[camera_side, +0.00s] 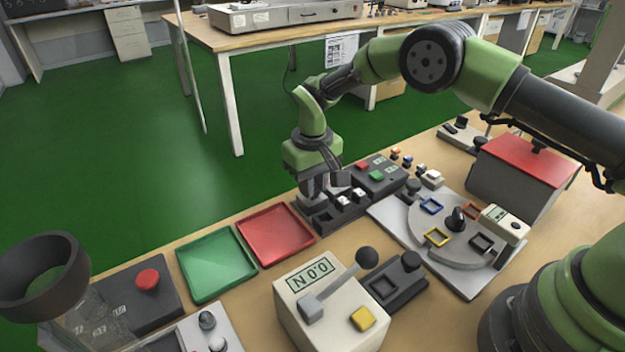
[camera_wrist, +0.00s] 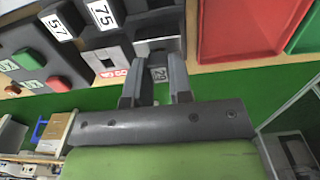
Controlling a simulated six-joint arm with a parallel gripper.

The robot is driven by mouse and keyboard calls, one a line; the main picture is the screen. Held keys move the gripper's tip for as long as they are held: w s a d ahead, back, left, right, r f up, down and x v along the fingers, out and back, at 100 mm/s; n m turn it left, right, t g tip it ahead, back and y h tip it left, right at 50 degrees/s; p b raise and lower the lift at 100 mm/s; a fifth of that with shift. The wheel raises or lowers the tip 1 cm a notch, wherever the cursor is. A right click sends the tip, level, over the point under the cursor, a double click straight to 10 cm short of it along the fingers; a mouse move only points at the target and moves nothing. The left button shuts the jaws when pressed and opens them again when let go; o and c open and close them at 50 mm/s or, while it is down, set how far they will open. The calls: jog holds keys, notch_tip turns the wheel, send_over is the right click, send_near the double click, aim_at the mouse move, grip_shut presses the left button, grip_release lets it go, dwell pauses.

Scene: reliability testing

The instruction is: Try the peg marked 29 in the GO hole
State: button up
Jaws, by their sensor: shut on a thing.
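My gripper (camera_side: 322,186) points down over the dark rack and gauge area (camera_side: 325,217) near the table's far edge. In the wrist view, my gripper (camera_wrist: 156,64) is shut on a small grey peg (camera_wrist: 158,74) with a pale number tag, apparently 29 but blurred. The fingers hide most of the peg. A grey block (camera_wrist: 158,28) is just beyond the fingertips, with a red label (camera_wrist: 112,76) ending in GO beside it. I cannot tell whether the peg is in a hole. Pegs marked 57 (camera_wrist: 57,27) and 75 (camera_wrist: 101,14) stand to the left.
A red tray (camera_side: 276,234) and a green tray (camera_side: 215,266) lie left of the gripper. A panel with red and green buttons (camera_side: 390,184) is close on the right. A round fixture with coloured frames (camera_side: 455,225) and a lever machine (camera_side: 318,312) stand nearer the camera.

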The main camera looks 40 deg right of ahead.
jog(key=shift+f, duration=0.4)
jog(key=shift+r, duration=0.2)
dwell(0.8)
jog(key=shift+r, duration=1.25)
jog(key=shift+r, duration=0.1)
jog(key=shift+r, duration=1.95)
